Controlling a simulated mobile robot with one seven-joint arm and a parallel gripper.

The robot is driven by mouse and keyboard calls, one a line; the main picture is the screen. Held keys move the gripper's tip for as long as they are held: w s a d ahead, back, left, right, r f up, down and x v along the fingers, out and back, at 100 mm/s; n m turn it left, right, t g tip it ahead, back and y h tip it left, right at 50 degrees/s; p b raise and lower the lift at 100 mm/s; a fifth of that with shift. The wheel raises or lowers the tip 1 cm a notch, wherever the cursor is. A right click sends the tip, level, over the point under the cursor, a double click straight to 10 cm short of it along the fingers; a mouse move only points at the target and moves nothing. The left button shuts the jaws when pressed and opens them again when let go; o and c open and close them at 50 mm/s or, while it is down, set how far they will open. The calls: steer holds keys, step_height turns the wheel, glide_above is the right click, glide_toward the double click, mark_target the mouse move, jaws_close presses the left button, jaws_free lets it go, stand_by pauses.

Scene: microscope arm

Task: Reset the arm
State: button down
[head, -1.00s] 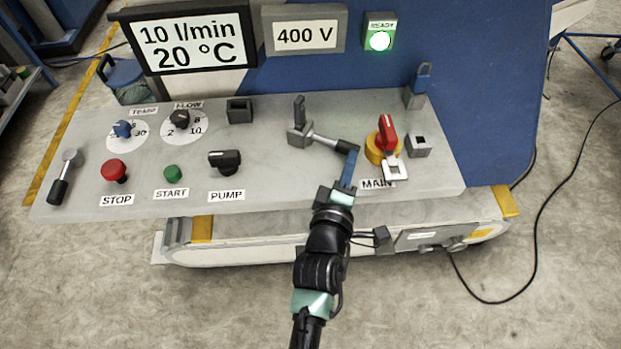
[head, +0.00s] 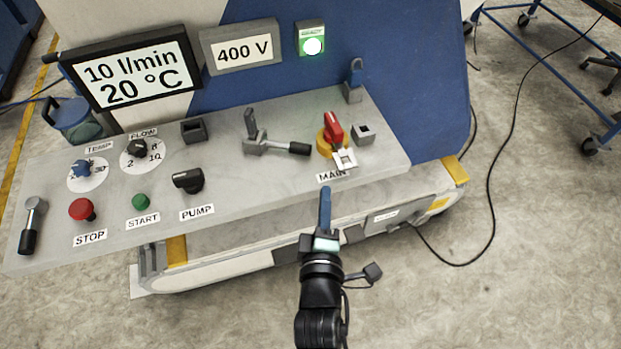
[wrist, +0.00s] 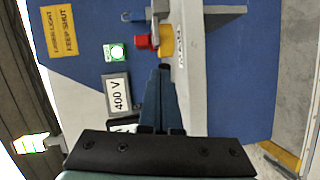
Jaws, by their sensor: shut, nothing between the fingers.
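My gripper (head: 325,192) is shut and empty. In the head view its blue fingers point up toward the panel, in front of the panel's front edge below the MAIN label. It also shows in the wrist view (wrist: 165,72), with the fingers together. The grey control panel (head: 240,205) carries the red MAIN switch (head: 334,128) on a yellow base, with a pale hasp at its front. Left of it a lever with a dark grip (head: 299,148) lies pointing right from a grey block. My gripper is apart from all of these.
The panel also holds a red STOP button (head: 81,209), a green START button (head: 140,202), a PUMP switch (head: 188,180), TEMP and FLOW knobs and a blue padlock (head: 356,70). Displays show 400 V (head: 243,51) and 10 l/min, 20 °C. A lit green READY lamp (head: 312,46) stands above.

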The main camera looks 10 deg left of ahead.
steer(key=w+r+m+t, duration=0.2)
steer(key=r+m, duration=0.1)
steer(key=r, duration=0.7)
steer(key=w+d+r+m+t+h, duration=0.1)
steer(key=r+m, duration=0.2)
steer(key=r, duration=0.6)
steer(key=w+r+m+t, duration=0.2)
steer(key=r+m, duration=0.2)
steer(key=r, duration=0.6)
steer(key=s+d+r+m+t, duration=0.1)
steer(key=s+r, duration=0.3)
steer(key=r, duration=0.5)
steer(key=s+d+r+m+t+h, duration=0.1)
steer(key=s+r+m+t, duration=0.2)
steer(key=r, duration=0.7)
steer(key=s+d+r+m+t, duration=0.1)
steer(key=s+r+m, duration=0.3)
steer(key=r, duration=0.6)
steer(key=shift+s+d+t+h, duration=0.35)
steer(key=shift+s+t, duration=0.25)
steer(key=shift+s, duration=0.25)
